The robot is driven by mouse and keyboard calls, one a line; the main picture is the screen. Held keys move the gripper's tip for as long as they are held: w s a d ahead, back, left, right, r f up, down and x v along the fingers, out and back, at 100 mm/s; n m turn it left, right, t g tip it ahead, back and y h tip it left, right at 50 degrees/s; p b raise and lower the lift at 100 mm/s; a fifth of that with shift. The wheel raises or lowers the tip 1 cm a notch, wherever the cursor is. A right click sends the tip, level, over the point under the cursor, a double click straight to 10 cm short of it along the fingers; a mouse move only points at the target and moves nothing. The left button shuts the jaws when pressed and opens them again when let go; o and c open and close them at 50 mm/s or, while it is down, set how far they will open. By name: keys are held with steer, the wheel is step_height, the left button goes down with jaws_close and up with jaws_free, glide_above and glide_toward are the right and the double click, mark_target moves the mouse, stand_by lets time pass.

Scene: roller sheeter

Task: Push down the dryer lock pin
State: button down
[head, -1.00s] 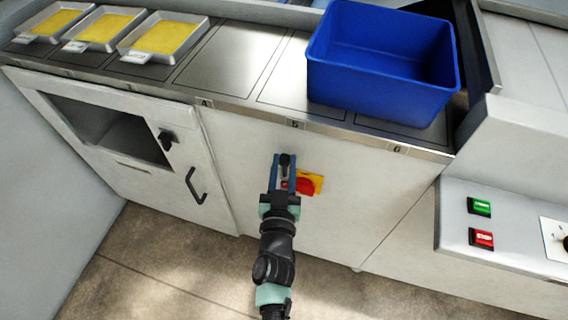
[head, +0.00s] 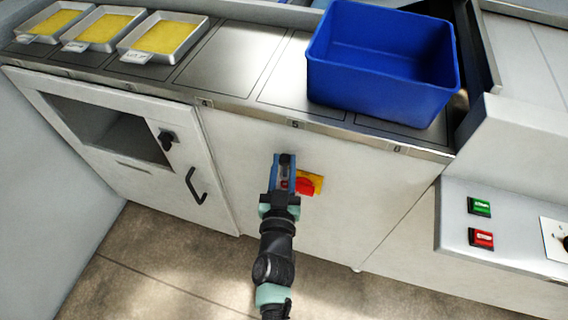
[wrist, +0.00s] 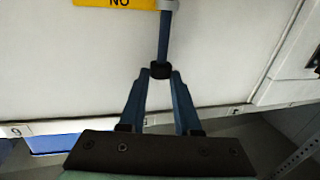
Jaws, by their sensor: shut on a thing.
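The lock pin shows in the wrist view as a thin blue rod (wrist: 164,38) with a black knob (wrist: 160,69) at its end. Its other end meets a grey bracket (wrist: 168,4). My gripper (wrist: 160,76) has its two blue fingers converged on the black knob, one on each side. In the head view my gripper (head: 284,164) is at the white front panel, left of the red and yellow switch (head: 309,184). The dark knob (head: 285,157) shows at its tip, and the rod is mostly hidden there by the fingers.
A blue bin (head: 380,95) stands on the metal counter above. Several trays, including one with a yellow slab (head: 165,38), are at the left. A cabinet with a black handle (head: 194,186) is left of my arm. Green (head: 480,206) and red (head: 482,238) buttons are at the right.

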step_height(320, 180, down, 6)
steer(key=b, duration=0.4)
steer(key=shift+s+r, duration=0.1)
steer(key=shift+r, duration=0.05)
steer(key=c, duration=0.6)
jaws_free()
steer(key=s+a, duration=0.1)
steer(key=s, duration=1.1)
steer(key=shift+s, duration=0.4)
